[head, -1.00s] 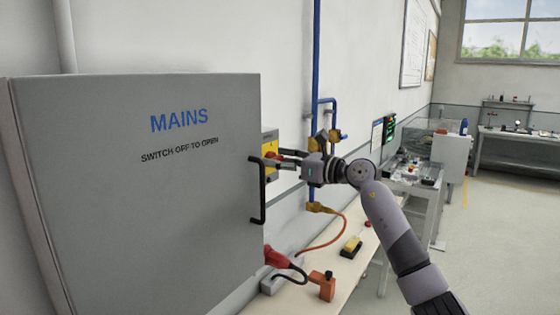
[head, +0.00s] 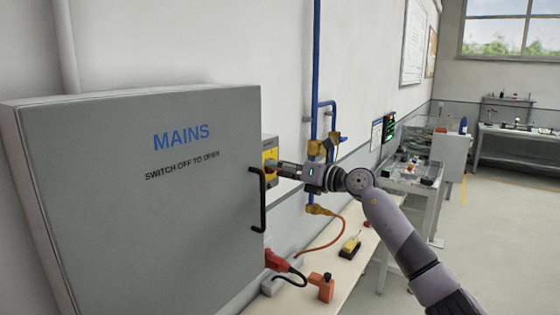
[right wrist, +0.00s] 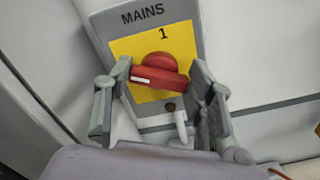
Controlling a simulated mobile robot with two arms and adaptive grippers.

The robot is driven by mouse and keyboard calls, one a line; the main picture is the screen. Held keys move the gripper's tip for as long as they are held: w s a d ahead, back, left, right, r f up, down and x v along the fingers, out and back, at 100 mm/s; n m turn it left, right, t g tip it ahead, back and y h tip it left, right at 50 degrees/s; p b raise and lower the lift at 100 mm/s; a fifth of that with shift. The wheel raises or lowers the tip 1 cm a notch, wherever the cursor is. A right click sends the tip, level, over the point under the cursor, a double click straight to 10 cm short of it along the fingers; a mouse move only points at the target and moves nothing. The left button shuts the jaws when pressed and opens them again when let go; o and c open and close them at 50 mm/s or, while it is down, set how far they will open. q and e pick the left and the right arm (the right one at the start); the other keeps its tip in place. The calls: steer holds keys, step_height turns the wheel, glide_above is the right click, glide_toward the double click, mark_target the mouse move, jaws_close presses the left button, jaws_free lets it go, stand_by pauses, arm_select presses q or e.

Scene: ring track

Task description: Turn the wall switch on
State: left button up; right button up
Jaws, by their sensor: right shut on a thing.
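The wall switch is a grey box with a yellow plate marked "1" (right wrist: 165,44) under the word MAINS, with a red rotary handle (right wrist: 158,80). The handle lies crosswise on the plate, its white mark toward the left. My right gripper (right wrist: 159,76) is shut on the red handle, one finger at each end. In the head view the right gripper (head: 280,168) reaches left to the yellow switch (head: 269,150) on the wall and hides its handle. My left gripper is not in view.
A grey cabinet (head: 140,215) marked MAINS, with a black door handle (head: 258,205), stands close left of the switch. Blue pipes (head: 316,85) run up the wall behind my right gripper. A bench (head: 348,268) below holds a red plug, an orange block and a yellow-black item.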

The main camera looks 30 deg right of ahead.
steer(key=shift+d+f+m+p, duration=0.1)
steer(key=shift+f+m+p, duration=0.05)
steer(key=shift+m+p, duration=5.7)
steer(key=shift+m+b, duration=0.35)
steer(key=shift+m, duration=0.1)
steer(key=o, duration=1.2)
steer(key=shift+c, duration=0.2)
steer(key=v, duration=1.2)
